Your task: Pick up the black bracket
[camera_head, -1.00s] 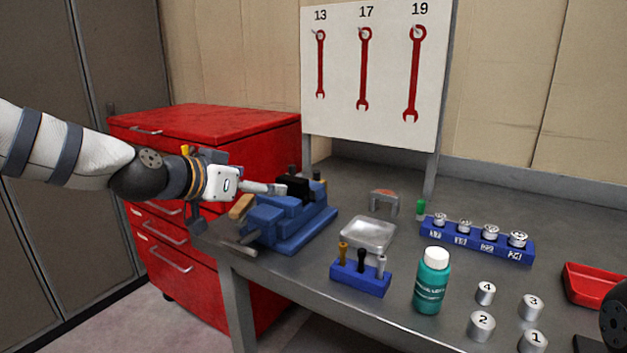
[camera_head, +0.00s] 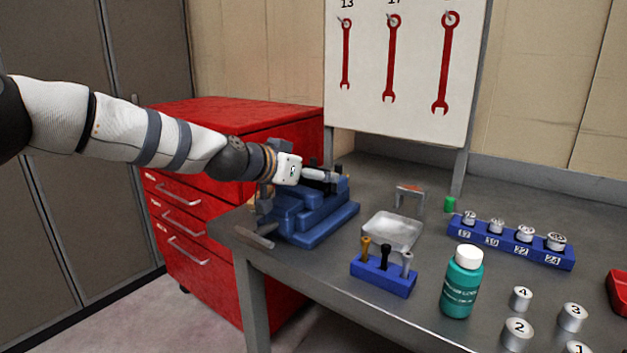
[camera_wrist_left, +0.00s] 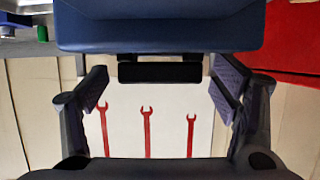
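The black bracket (camera_head: 319,185) sits at the top of the blue vise (camera_head: 318,222) on the bench's left end. My left gripper (camera_head: 322,175) is at the bracket in the head view and partly covers it. In the left wrist view the gripper (camera_wrist_left: 163,87) is open, with one finger on each side. The black bracket (camera_wrist_left: 160,71) shows as a dark bar between the fingers, against the vise's blue body (camera_wrist_left: 160,27). No finger contact shows. My right gripper is out of view.
A metal tray (camera_head: 392,231), a blue tool holder (camera_head: 383,276), a teal bottle (camera_head: 461,288) and a blue socket rack (camera_head: 510,243) stand right of the vise. A red cabinet (camera_head: 235,160) is behind left. A wrench board (camera_head: 400,75) stands behind.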

